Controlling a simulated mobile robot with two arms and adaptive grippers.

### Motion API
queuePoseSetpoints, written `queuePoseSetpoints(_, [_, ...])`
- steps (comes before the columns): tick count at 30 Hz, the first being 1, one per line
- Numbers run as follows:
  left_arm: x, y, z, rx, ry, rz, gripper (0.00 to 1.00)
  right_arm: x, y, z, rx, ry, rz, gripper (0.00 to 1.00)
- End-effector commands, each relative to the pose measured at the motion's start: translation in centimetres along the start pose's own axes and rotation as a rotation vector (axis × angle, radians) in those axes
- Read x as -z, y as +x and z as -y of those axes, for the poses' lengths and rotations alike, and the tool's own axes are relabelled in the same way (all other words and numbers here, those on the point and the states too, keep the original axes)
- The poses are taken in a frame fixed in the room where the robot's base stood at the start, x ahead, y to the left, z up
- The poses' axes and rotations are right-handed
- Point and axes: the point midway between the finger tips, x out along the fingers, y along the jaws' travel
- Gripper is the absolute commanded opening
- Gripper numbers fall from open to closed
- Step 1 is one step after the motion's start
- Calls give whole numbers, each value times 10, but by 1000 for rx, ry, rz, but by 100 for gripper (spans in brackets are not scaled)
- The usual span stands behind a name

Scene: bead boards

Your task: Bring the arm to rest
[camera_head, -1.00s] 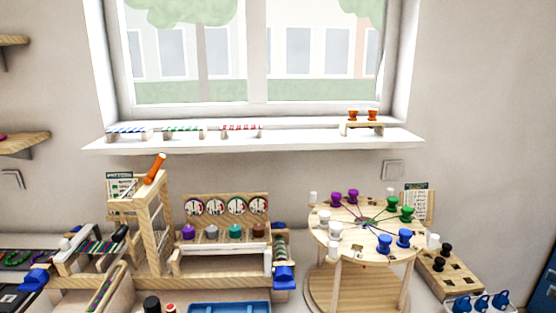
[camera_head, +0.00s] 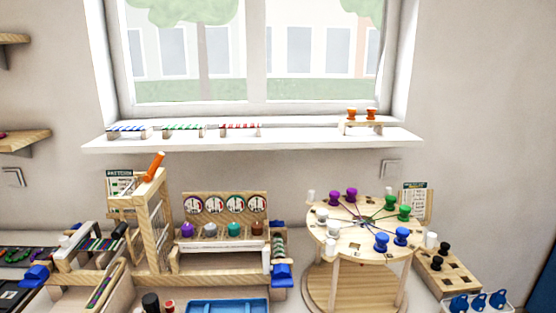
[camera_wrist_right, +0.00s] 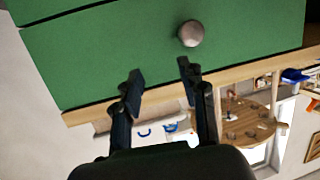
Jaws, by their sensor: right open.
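My right gripper (camera_wrist_right: 158,85) shows in the right wrist view, with its two dark fingers apart and nothing between the tips. Beyond the fingertips is a green drawer front (camera_wrist_right: 120,55) with a round metal knob (camera_wrist_right: 191,33). The knob lies above the right fingertip in the picture, and I cannot tell how far the fingers are from the green face. Neither of my arms shows in the head view, and my left gripper is not in view.
A round wooden table (camera_head: 345,241) with coloured pegs stands right of centre, beside a holed wooden block (camera_head: 462,280). A wooden frame with an orange handle (camera_head: 154,165) stands at the left. A blue tray (camera_head: 228,306) lies in front. The windowsill (camera_head: 300,138) holds small racks.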

Motion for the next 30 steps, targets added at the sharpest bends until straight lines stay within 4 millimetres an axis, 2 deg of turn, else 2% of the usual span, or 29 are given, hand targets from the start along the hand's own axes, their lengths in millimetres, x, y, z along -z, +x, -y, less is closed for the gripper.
queuePoseSetpoints(1, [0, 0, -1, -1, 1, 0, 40, -38, -2, 20, -36, 15, 62, 42])
queuePoseSetpoints(6, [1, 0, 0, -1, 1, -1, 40, -151, -25, 83, -137, 20, 297, 42])
queuePoseSetpoints(9, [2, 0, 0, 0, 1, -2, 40, -209, -49, 126, -166, 24, 445, 42])
queuePoseSetpoints(11, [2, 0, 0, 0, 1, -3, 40, -241, -66, 154, -174, 27, 536, 42])
queuePoseSetpoints(15, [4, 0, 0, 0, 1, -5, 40, -306, -115, 226, -166, 37, 749, 42])
queuePoseSetpoints(19, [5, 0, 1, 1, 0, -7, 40, -351, -166, 295, -126, 49, 939, 42])
queuePoseSetpoints(21, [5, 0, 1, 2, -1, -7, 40, -367, -192, 329, -97, 56, 1027, 42])
queuePoseSetpoints(24, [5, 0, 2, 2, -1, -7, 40, -382, -223, 368, -58, 66, 1127, 42])
queuePoseSetpoints(27, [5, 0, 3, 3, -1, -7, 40, -390, -243, 393, -27, 71, 1190, 42])
queuePoseSetpoints(30, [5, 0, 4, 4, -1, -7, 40, -393, -253, 406, -11, 74, 1221, 42])
